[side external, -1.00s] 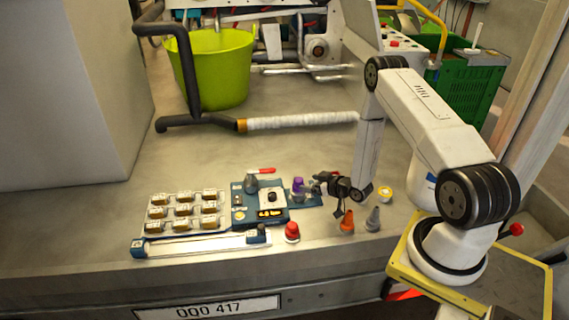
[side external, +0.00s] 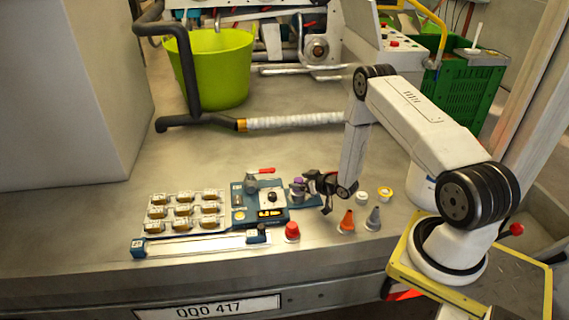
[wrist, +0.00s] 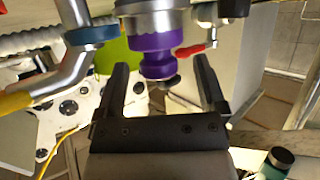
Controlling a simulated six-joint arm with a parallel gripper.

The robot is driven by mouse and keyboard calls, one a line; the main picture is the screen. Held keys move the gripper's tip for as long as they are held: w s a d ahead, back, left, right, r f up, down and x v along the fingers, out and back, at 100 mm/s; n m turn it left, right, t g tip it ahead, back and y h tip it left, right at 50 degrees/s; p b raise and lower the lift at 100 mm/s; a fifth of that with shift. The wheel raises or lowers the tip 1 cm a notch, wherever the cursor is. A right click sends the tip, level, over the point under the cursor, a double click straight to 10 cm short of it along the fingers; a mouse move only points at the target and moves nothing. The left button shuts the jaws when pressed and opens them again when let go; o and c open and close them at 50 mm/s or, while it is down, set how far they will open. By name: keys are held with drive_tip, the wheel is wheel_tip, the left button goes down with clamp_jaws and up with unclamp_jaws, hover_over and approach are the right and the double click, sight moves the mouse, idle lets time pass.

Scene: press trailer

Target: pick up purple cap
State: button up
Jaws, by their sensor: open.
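The purple cap (side external: 298,182) sits on a grey metallic holder on the blue fixture, right of its middle. In the wrist view the purple cap (wrist: 155,50) is large and lies ahead of and between the two black fingers. My gripper (side external: 307,184) is just to the right of the cap in the side view, level with it. In the wrist view my gripper (wrist: 160,66) is open, with a finger on each side of the cap and visible gaps. I cannot tell whether anything touches.
A red-handled clamp (side external: 260,172) stands left of the cap. A red cap (side external: 292,231), orange cone (side external: 346,221), grey cone (side external: 373,218), white cap (side external: 362,197) and yellow ring (side external: 385,193) stand nearby. A tray (side external: 183,212) of several pieces lies left.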

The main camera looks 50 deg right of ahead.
sight(300, 180)
drive_tip(key=shift+x, duration=1.55)
drive_tip(key=shift+c, duration=0.3)
clamp_jaws()
drive_tip(key=shift+r, duration=0.25)
drive_tip(key=shift+r, duration=0.8)
drive_tip(key=s+a+r, duration=0.5)
drive_tip(key=s+r, duration=0.6)
drive_tip(key=s, duration=0.2)
